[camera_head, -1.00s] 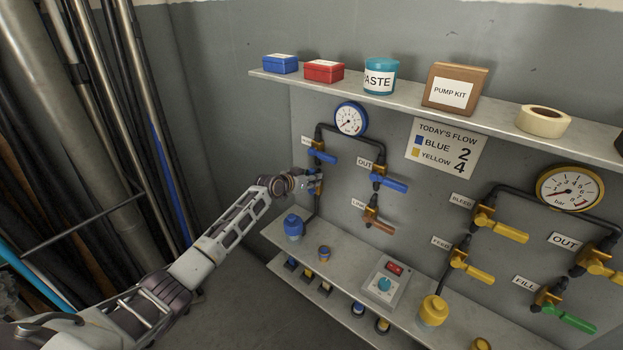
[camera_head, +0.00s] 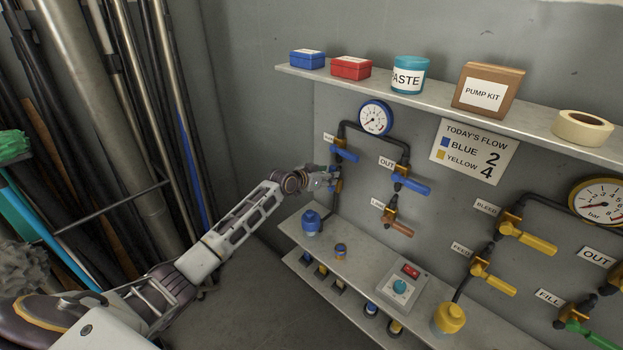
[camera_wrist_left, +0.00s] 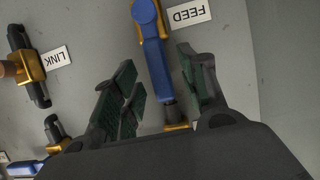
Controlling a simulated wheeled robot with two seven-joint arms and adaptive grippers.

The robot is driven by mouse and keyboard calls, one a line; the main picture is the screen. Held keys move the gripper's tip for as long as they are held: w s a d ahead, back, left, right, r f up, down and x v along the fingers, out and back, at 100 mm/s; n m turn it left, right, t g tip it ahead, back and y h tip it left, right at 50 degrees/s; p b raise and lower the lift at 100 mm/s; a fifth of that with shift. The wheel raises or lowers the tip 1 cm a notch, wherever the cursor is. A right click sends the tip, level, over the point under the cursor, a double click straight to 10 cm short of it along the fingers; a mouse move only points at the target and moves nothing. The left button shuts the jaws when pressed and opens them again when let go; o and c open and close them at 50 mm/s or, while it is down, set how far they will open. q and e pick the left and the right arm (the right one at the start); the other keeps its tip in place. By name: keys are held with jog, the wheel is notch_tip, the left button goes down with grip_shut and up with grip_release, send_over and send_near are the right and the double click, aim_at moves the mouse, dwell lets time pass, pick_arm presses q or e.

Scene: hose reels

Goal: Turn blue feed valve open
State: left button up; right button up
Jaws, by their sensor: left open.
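The blue feed valve has a blue lever (camera_wrist_left: 155,62) over a brass body, beside an upside-down FEED label (camera_wrist_left: 190,15) in the left wrist view. The lever lies between the two dark green finger pads of my left gripper (camera_wrist_left: 158,92), with a gap visible on each side. In the head view my left gripper (camera_head: 324,182) is at the lower left of the blue pipe loop and hides most of the feed valve (camera_head: 338,185). The blue gauge (camera_head: 375,118) is above. My right gripper is not in view.
Other blue-loop valves are close: the upper-left lever (camera_head: 346,155), the OUT lever (camera_head: 412,185) and the orange-brown LINK lever (camera_head: 398,228). A shelf (camera_head: 300,72) with boxes is above. A lower shelf (camera_head: 365,262) holds a blue-capped fitting (camera_head: 311,222) and a switch box (camera_head: 400,285). Poles stand left.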

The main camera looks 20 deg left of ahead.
pick_arm(q)
jog(key=v, duration=0.8)
jog(key=shift+s+a, duration=0.2)
jog(key=shift+s, duration=0.05)
jog(key=shift+r, duration=0.1)
dwell(0.3)
